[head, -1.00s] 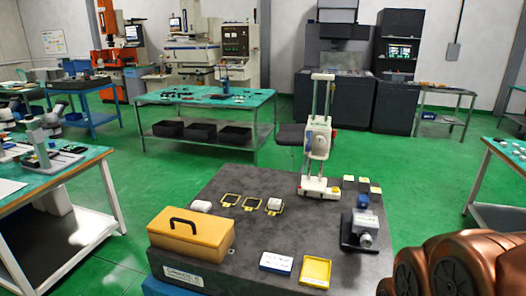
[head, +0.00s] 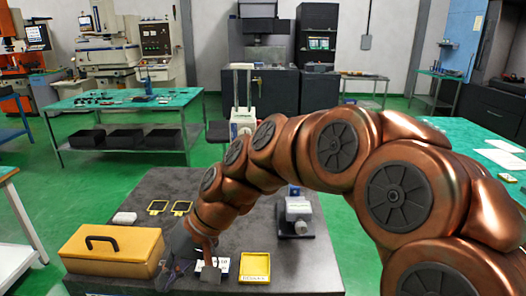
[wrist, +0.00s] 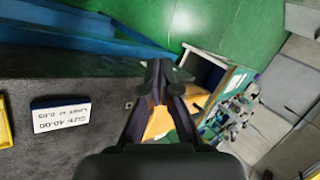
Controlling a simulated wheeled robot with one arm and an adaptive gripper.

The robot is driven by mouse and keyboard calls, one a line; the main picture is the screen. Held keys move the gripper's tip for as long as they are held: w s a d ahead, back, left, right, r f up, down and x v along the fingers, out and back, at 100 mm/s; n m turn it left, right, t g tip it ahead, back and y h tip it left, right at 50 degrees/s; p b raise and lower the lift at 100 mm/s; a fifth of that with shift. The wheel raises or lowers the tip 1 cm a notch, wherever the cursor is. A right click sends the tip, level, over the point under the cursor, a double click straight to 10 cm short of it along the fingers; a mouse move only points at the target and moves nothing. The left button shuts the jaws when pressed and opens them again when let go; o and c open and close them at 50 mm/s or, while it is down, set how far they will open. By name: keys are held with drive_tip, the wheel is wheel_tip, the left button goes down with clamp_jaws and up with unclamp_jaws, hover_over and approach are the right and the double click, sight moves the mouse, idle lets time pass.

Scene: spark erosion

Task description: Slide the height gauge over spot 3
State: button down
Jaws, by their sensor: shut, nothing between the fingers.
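The white height gauge (head: 243,122) stands upright at the back of the dark granite plate (head: 290,262). My arm hides its base and lower part in the head view. Two yellow-framed spots (head: 157,207) (head: 181,207) lie on the plate left of my arm. The third frame is hidden behind the arm. My gripper (head: 196,270) is over the front of the plate, right of the yellow case, well apart from the gauge. In the wrist view my gripper (wrist: 162,74) has its fingers together with nothing between them.
A yellow case (head: 112,250) with a black handle sits front left. A size label card (wrist: 60,115) and a yellow tray (head: 255,267) lie at the front. A small white block (head: 124,218) and a grey-white instrument (head: 298,213) are also on the plate.

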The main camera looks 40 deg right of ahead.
drive_tip(key=w+d+r+m+t+y+b, duration=0.1)
drive_tip(key=w+d+r+m+t, duration=0.25)
drive_tip(key=w+d, duration=0.6)
drive_tip(key=w+d+r+m+t+y+b, duration=0.1)
drive_tip(key=w+d+r+m+t+y, duration=0.15)
drive_tip(key=w+d+t, duration=0.5)
drive_tip(key=w+d+f+m+t+h+b, duration=0.1)
drive_tip(key=d+m+t+h, duration=0.25)
drive_tip(key=d, duration=1.35)
drive_tip(key=w+d+f+m+t+h+b, duration=0.15)
drive_tip(key=d+m+h, duration=0.35)
drive_tip(key=d, duration=1.1)
drive_tip(key=w+a+p, duration=0.4)
drive_tip(key=w, duration=0.8)
drive_tip(key=shift+w+a, duration=0.15)
drive_tip(key=shift+w, duration=0.05)
